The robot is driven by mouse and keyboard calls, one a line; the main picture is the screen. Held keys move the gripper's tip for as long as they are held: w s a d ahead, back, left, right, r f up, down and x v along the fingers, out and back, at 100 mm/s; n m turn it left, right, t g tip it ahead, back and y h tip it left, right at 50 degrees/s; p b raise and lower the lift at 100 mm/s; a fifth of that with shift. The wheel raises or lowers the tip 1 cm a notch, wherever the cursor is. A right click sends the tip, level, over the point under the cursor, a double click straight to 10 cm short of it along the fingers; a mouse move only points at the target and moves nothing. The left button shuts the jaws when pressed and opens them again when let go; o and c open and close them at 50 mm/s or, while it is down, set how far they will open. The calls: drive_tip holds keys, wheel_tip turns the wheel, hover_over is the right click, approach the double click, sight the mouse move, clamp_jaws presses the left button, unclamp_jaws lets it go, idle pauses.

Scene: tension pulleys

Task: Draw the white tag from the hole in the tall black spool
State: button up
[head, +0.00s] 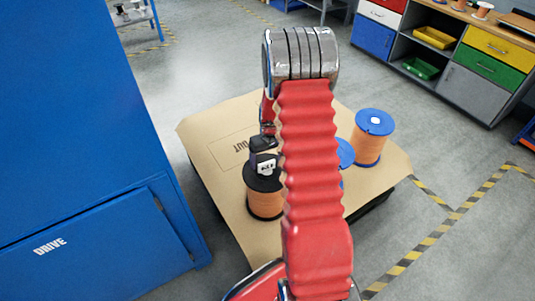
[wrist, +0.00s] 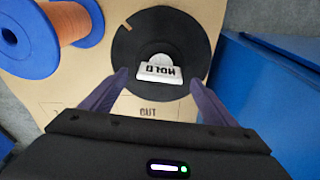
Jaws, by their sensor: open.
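The tall black spool (head: 264,203), wound with orange cord, stands on the brown board in the head view. Its black top flange (wrist: 195,40) fills the upper middle of the wrist view. The white tag (wrist: 158,70), with dark lettering, sits at the spool's centre hole; it also shows in the head view (head: 267,167). My gripper (wrist: 160,84) is open, its two dark fingers to the left and right of the tag and apart from it. In the head view my gripper (head: 264,151) is over the black spool. The tag's lower part is hidden.
A blue spool (head: 375,121) with a white piece on top stands at the right of the board (head: 205,142). Another blue spool (head: 345,153) is partly behind my arm. The board has an outlined "OUT" area (wrist: 150,112). A large blue cabinet (head: 85,120) stands close on the left.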

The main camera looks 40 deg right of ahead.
sight(267, 168)
drive_tip(key=shift+w+f, duration=0.2)
drive_tip(key=shift+f, duration=1.25)
drive_tip(key=shift+c, duration=0.2)
drive_tip(key=c, duration=1.1)
